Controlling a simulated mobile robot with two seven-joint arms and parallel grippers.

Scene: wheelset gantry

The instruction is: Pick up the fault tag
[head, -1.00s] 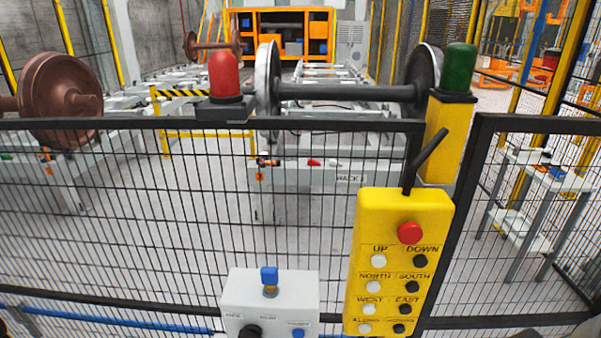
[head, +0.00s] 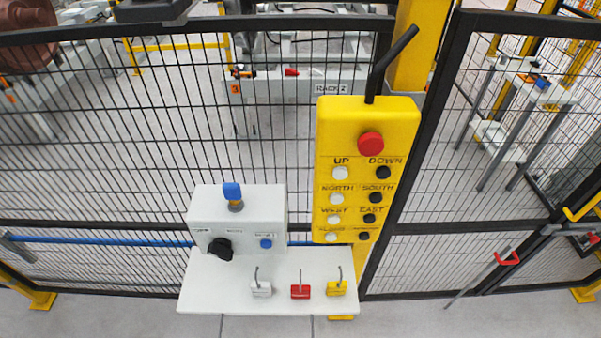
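Three small tags with thin upright hooks stand in a row on a white shelf (head: 215,290) at the lower middle of the head view. From left to right they are a white tag (head: 261,289), a red tag (head: 300,291) and a yellow tag (head: 337,288). No lettering on them is readable, so I cannot tell from looks alone which one is the fault tag. Neither of my grippers is in view.
A white control box (head: 250,213) with a blue key and black knob stands at the shelf's back. A yellow pendant (head: 368,130) with a red button hangs right of it. Black mesh fence (head: 120,160) runs behind. The shelf's front is clear.

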